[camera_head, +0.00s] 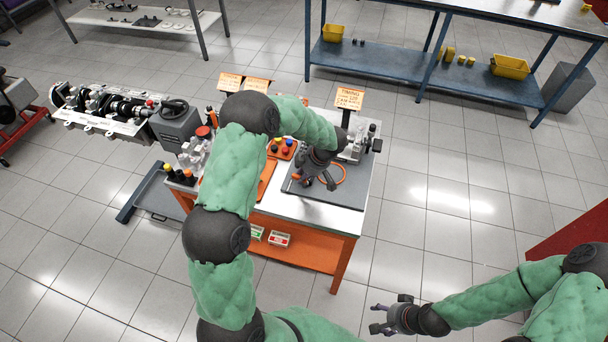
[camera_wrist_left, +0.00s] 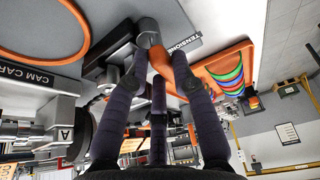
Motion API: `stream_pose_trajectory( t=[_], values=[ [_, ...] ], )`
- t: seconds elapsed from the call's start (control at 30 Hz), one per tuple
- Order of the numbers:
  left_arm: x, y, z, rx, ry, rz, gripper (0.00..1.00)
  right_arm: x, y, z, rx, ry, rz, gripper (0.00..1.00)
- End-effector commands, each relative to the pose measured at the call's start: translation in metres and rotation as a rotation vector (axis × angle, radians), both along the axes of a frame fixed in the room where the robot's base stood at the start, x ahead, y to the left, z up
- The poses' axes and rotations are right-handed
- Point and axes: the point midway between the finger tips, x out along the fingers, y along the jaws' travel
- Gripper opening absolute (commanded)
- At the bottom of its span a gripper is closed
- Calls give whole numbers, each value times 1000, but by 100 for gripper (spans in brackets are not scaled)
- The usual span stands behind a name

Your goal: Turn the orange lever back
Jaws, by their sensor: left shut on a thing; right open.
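The orange lever (camera_wrist_left: 183,72) shows in the left wrist view beside a grey cylinder (camera_wrist_left: 148,25) and a label reading TENSIONER (camera_wrist_left: 185,44). My left gripper (camera_wrist_left: 160,72) is shut on the lever, its dark fingers on either side of it. In the head view my left gripper (camera_head: 321,183) is low over the grey mat (camera_head: 345,196) on the orange bench; the lever is hard to make out there behind the fingers. My right gripper (camera_head: 384,315) is open and empty at the lower right, over the floor, away from the bench.
A large orange ring (camera_wrist_left: 45,50) lies near a CAM CAR label. An orange tray with coloured rings (camera_wrist_left: 238,75) is to the right in the wrist view. A bench fixture (camera_head: 358,145) stands behind the gripper. An engine (camera_head: 105,108) stands at left.

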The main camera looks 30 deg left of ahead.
Motion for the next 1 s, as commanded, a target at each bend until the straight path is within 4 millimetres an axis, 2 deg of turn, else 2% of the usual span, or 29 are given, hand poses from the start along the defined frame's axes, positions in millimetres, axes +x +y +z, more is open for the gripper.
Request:
stream_pose_trajectory(
  t=[0.17, 0.37, 0.7, 1.0],
  values=[
    [0, 0, 2, 0, 1, 20, 0, 0, 0, 8, 0, 0, 0, 62],
    [-1, 0, 4, 0, 4, 93, 0, 0, 0, 30, 0, 0, 0, 62],
    [-2, 1, 4, 0, 4, 286, 0, 0, 0, 72, 0, 0, 0, 62],
    [-2, 2, 2, 1, 1, 444, 0, 0, 0, 94, 0, 0, 0, 62]
  ],
)
